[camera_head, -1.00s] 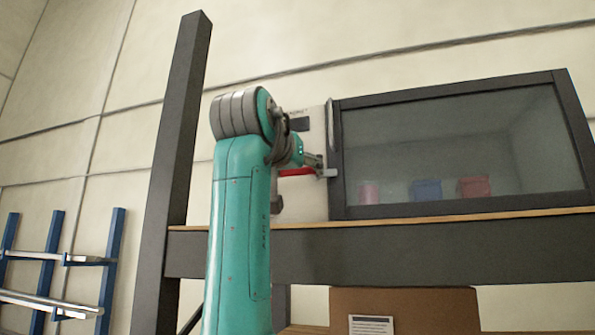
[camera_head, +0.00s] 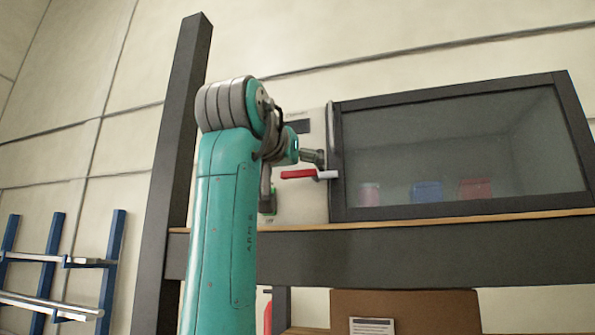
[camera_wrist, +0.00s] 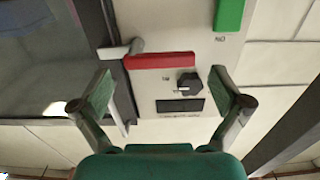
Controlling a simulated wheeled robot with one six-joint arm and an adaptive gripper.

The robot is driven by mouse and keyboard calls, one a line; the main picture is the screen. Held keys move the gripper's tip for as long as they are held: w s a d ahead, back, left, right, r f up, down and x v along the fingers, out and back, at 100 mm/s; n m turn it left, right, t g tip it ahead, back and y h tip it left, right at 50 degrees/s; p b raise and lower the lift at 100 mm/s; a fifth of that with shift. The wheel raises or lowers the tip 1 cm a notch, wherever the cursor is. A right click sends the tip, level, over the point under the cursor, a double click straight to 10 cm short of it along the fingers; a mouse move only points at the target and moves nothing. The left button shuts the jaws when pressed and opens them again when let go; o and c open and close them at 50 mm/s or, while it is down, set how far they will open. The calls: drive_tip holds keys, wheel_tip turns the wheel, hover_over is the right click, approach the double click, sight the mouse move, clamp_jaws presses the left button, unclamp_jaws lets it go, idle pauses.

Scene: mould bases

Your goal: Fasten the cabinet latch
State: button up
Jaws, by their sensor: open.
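The cabinet latch (camera_head: 298,174) has a red handle lying about level, with a pale grey end reaching right to the dark door frame. In the wrist view the red handle (camera_wrist: 160,61) lies crosswise beyond the fingertips, its grey end at the cabinet edge. The cabinet door (camera_head: 455,150) is a dark frame with glass and looks shut. My gripper (camera_wrist: 165,90) is open and empty, its fingers spread either side of the panel area below the red handle in the picture. In the head view my gripper (camera_head: 313,157) is just above the latch, partly hidden by my wrist.
A black knob (camera_wrist: 188,83), a dark label (camera_wrist: 180,105) and a green part (camera_wrist: 229,14) are on the pale panel. Bins (camera_head: 427,191) stand behind the glass. A dark post (camera_head: 178,150) rises left of my arm. A cardboard box (camera_head: 405,308) is below the shelf.

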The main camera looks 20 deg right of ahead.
drive_tip(key=v, duration=0.9)
idle(0.3)
